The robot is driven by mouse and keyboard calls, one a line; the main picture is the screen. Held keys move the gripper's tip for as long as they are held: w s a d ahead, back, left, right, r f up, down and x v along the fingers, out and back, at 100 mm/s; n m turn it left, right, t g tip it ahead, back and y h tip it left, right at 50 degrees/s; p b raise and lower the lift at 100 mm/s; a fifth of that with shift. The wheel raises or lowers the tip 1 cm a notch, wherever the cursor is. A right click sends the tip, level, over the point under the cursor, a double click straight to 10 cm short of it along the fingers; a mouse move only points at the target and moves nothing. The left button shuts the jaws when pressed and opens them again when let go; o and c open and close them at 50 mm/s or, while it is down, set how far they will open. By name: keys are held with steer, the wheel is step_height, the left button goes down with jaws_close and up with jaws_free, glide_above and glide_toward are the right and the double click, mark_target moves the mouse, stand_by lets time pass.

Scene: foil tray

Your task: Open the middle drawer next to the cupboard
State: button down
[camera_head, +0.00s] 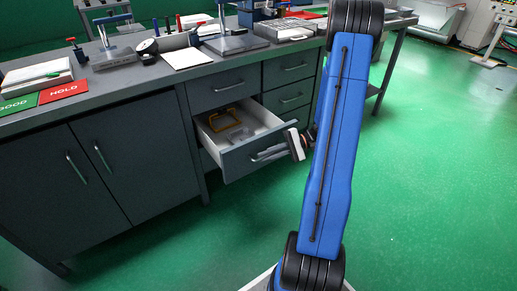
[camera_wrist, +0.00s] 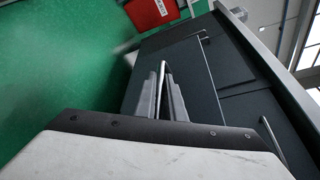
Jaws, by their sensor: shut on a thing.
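The middle drawer (camera_head: 238,166) beside the cupboard (camera_head: 60,180) stands well open, with its pale inside showing. A yellow-orange frame-shaped item (camera_head: 224,118) and a clear or grey item lie in it. My gripper (camera_head: 272,152) is at the drawer's front and shut on its bar handle (camera_head: 258,156). In the wrist view my gripper (camera_wrist: 166,92) has its two fingers on either side of the thin metal handle (camera_wrist: 163,72).
A closed drawer (camera_head: 215,90) is above the open one, and more closed drawers (camera_head: 284,86) are to the right. The worktop (camera_head: 120,80) carries tools, papers and red and green cards. A red bin (camera_wrist: 150,12) shows in the wrist view. Green floor in front is clear.

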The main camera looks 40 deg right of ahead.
steer(key=shift+s, duration=1.95)
steer(key=shift+d, duration=0.1)
steer(key=c, duration=2.1)
jaws_free()
steer(key=v, duration=1.7)
steer(key=shift+s+d, duration=0.1)
steer(key=shift+d, duration=0.05)
steer(key=shift+r, duration=0.1)
